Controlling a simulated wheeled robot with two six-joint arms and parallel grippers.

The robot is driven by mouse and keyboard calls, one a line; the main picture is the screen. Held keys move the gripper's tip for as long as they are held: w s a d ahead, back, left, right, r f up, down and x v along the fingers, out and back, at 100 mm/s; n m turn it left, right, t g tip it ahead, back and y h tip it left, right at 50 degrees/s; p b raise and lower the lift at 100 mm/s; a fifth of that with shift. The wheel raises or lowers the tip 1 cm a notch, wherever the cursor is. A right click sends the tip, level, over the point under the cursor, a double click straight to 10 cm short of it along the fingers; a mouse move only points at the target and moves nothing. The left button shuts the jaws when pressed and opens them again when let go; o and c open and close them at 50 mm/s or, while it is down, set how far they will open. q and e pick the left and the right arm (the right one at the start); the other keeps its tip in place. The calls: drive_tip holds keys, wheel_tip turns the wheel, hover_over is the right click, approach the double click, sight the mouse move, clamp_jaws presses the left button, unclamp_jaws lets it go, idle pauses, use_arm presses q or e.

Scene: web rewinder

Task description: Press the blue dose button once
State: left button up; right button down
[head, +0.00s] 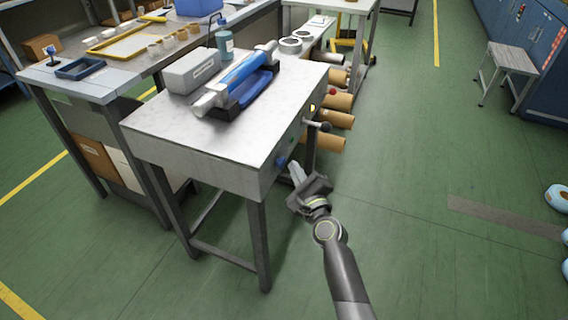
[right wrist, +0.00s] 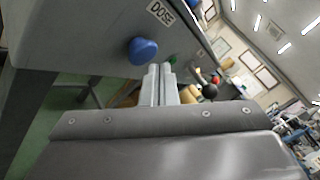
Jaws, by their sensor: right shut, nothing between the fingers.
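The blue dose button (head: 281,162) sits on the side face of the grey machine table, low and near its front corner. In the right wrist view the blue button (right wrist: 142,51) shows as a rounded knob beside a "DOSE" label (right wrist: 160,13). My right gripper (head: 293,168) is shut and empty, just to the right of the button in the head view. In the right wrist view its fingertips (right wrist: 159,68) are together, close to the button and to the right of it. I cannot tell whether they touch it. My left gripper is not in view.
A green button (right wrist: 171,59), a red knob (head: 332,92) and a black ball-ended lever (head: 325,127) are further along the same face. Brown cardboard rolls (head: 336,120) stick out beyond. A blue roll (head: 240,72) lies on the table top.

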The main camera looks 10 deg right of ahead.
drive_tip(key=shift+w+a, duration=0.15)
drive_tip(key=shift+a, duration=0.1)
drive_tip(key=shift+w+a, duration=0.3)
drive_tip(key=shift+a, duration=0.15)
idle(0.8)
drive_tip(key=shift+d, duration=0.1)
drive_tip(key=shift+s+d, duration=0.55)
drive_tip(key=shift+d, duration=0.15)
drive_tip(key=shift+d, duration=0.1)
drive_tip(key=s+d, duration=0.1)
drive_tip(key=d, duration=0.1)
drive_tip(key=s+d, duration=0.1)
drive_tip(key=d, duration=0.1)
drive_tip(key=shift+s, duration=0.4)
idle(0.7)
